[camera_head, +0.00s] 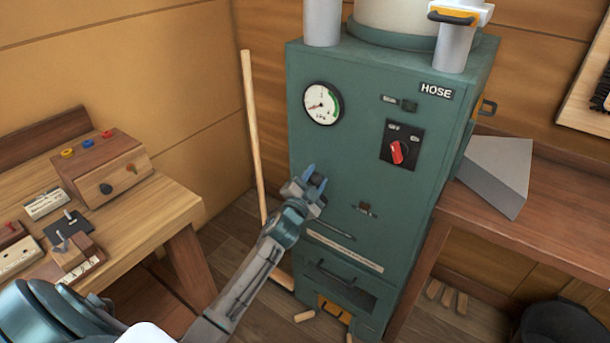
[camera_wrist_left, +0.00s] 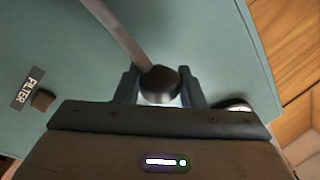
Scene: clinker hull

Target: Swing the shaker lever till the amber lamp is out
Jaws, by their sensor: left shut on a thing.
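The lever in the left wrist view is a grey rod (camera_wrist_left: 115,30) with a dark round knob (camera_wrist_left: 160,84). My left gripper (camera_wrist_left: 160,92) is shut on the knob, with one finger on each side. In the head view the left gripper (camera_head: 315,178) is at the front of the green cabinet (camera_head: 350,155), below the gauge; the lever cannot be made out there. A small brownish block, perhaps the amber lamp (camera_wrist_left: 43,100), sits by the FILTER label (camera_wrist_left: 27,88). It shows no clear glow; it may be the small block in the head view (camera_head: 366,208). My right gripper is not in view.
The cabinet carries a round gauge (camera_head: 322,103), a red switch (camera_head: 398,151) and a HOSE label (camera_head: 436,90). A wooden workbench (camera_head: 150,215) stands left, a wooden pole (camera_head: 253,135) leans beside the cabinet, and a table (camera_head: 540,220) stands right.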

